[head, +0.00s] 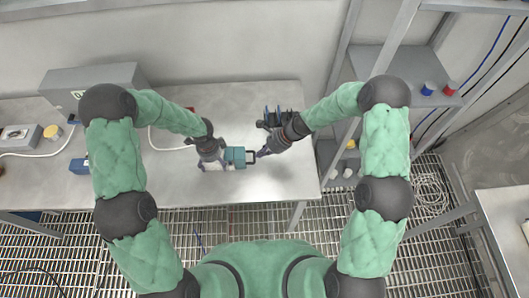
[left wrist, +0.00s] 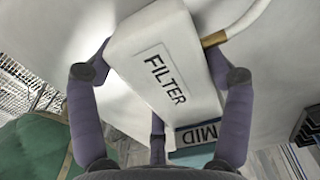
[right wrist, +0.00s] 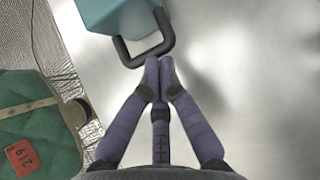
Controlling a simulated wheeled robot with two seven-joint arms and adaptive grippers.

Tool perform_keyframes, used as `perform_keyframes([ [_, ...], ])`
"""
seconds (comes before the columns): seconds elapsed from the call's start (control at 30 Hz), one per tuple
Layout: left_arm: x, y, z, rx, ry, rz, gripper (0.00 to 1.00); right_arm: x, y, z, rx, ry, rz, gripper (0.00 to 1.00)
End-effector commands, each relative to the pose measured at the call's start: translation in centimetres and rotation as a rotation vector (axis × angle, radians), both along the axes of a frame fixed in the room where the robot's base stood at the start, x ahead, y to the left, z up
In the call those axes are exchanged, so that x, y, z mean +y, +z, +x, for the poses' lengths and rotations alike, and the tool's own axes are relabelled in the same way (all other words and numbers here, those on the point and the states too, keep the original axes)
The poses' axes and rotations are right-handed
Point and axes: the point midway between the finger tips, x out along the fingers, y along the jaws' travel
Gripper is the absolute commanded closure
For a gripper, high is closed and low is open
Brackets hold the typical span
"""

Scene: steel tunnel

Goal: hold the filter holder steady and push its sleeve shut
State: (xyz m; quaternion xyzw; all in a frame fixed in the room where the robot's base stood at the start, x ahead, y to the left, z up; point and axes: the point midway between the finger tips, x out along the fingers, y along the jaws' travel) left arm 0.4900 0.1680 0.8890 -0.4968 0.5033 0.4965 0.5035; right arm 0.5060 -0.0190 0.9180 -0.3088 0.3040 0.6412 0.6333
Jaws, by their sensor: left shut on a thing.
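The white filter holder (head: 216,168), marked FILTER, lies on the steel table and fills the middle of the left wrist view (left wrist: 165,75). My left gripper (head: 213,160) is shut around its body, with fingers on both sides. The teal sleeve (head: 236,155) is at the holder's right end, with a black loop handle (right wrist: 140,55) on its outer end.
A dark rack (head: 279,115) stands just behind my right gripper. A grey box (head: 95,80), a blue block (head: 79,166) and a yellow-topped item (head: 52,132) are on the left of the table. A shelf (head: 385,75) stands on the right. The table's front right is clear.

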Motion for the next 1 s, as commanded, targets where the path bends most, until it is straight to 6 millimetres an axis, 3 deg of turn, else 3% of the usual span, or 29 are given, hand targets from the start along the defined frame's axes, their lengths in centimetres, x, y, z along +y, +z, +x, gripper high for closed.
perform_keyframes([
  [0.23, 0.0, -0.1, -0.1, 0.002, -0.001, -0.001, 0.6, -0.8, 0.1, 0.0, 0.0, -0.002, 0.0, 1.0],
  [0.43, 0.0, -0.1, -0.1, 0.002, 0.0, -0.001, 0.6, -4.0, 0.9, 0.1, -0.001, -0.005, 0.0, 1.0],
  [0.73, 0.0, -0.1, -0.1, 0.002, 0.0, -0.001, 0.6, -7.8, 5.7, 0.1, -0.004, -0.002, 0.0, 1.0],
  [1.0, 0.0, -0.1, -0.1, 0.002, 0.0, 0.0, 0.6, -9.9, 8.3, 0.1, -0.001, 0.0, 0.0, 1.0],
])
